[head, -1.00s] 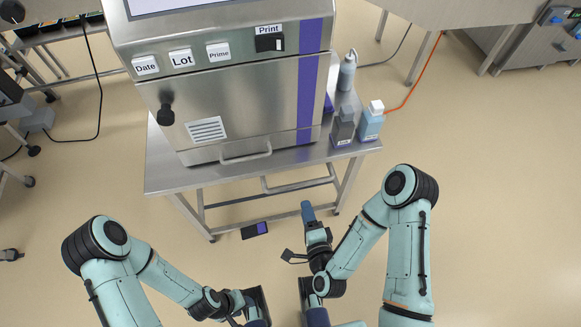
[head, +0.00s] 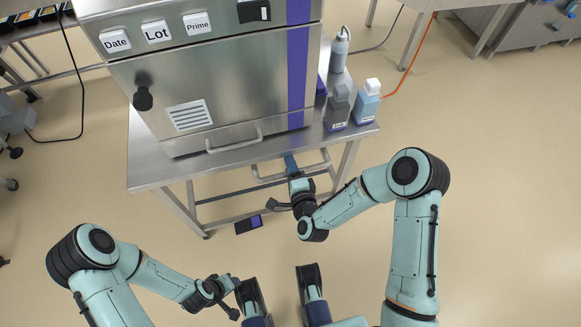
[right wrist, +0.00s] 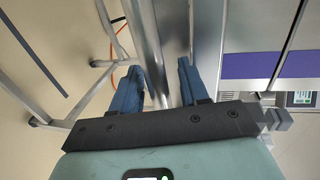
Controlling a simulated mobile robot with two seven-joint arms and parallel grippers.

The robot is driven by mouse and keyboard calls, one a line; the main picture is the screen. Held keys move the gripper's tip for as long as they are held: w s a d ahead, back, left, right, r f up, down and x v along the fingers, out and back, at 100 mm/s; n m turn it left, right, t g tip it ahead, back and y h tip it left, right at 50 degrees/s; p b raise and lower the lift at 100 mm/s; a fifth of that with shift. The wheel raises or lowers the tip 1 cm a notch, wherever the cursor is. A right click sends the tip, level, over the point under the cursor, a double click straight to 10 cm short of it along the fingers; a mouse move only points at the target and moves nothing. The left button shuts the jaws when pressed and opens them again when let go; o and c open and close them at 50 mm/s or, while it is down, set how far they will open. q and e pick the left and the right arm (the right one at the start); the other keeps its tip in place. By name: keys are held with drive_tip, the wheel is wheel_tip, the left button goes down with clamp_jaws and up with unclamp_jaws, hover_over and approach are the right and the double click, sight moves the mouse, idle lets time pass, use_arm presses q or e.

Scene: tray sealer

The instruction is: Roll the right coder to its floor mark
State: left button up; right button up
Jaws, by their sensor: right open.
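The coder (head: 215,85) is a steel machine with a purple stripe and Date, Lot and Prime buttons. It stands on a steel cart (head: 148,165) with a low push bar (head: 268,179) along its front. My right gripper (head: 289,160) is at this bar, below the cart's top edge. In the right wrist view its two blue fingers (right wrist: 158,88) are apart, with steel tube between or just beyond them; I cannot tell which. My left gripper (head: 222,292) is low at the left, away from the cart, its fingers unclear. A dark plate with a purple part (head: 249,224) lies on the floor.
A grey bottle (head: 337,108), a blue bottle (head: 367,102) and a grey-capped bottle (head: 340,50) stand on the cart's right side. An orange cable (head: 410,70) runs behind. Other tables stand at the back left and right.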

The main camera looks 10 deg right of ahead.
drive_tip(key=shift+w, duration=0.25)
clamp_jaws()
use_arm(q)
drive_tip(key=shift+f, duration=0.1)
